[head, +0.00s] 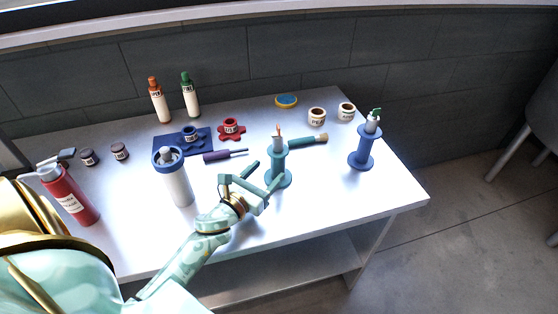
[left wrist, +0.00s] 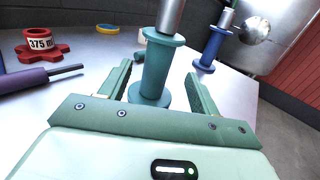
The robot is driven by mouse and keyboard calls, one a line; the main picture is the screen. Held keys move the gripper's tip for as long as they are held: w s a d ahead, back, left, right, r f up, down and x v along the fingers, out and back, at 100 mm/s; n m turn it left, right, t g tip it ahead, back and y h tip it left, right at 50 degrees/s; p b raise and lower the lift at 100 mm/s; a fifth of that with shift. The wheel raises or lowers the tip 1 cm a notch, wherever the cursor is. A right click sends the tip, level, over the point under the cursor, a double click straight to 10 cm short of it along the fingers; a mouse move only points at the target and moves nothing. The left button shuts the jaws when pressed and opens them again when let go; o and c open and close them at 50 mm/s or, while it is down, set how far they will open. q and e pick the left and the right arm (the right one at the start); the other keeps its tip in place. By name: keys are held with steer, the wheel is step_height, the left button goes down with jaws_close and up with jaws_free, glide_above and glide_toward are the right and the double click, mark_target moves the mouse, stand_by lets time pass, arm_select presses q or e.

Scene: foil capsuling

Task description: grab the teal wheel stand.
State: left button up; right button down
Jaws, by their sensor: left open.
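The teal wheel stand (head: 279,166) is a spool shape with a flanged top and base, upright on the white table. A metallic piece with a copper-coloured tip (head: 278,133) rises from its top. In the left wrist view the stand (left wrist: 155,70) shows between the two fingers, its top piece cut off by the frame edge. My left gripper (head: 267,172) is open at the stand, one finger on either side of its lower part as seen from the wrist. I see no clear contact. My right gripper is not in view.
A blue stand (head: 361,150) with a green-tipped piece is to the right. A teal-handled brush (head: 305,141) lies just behind the teal stand. A purple-handled tool (head: 217,156) and a white-and-blue canister (head: 178,182) are to the left. The table front right is clear.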

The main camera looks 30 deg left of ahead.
mark_target(274, 164)
arm_select(q)
steer(key=w, duration=0.3)
steer(key=shift+w, duration=0.6)
steer(key=w, duration=0.4)
steer(key=shift+w+f, duration=0.15)
steer(key=shift+w, duration=0.05)
steer(key=shift+c, duration=1.2)
jaws_close()
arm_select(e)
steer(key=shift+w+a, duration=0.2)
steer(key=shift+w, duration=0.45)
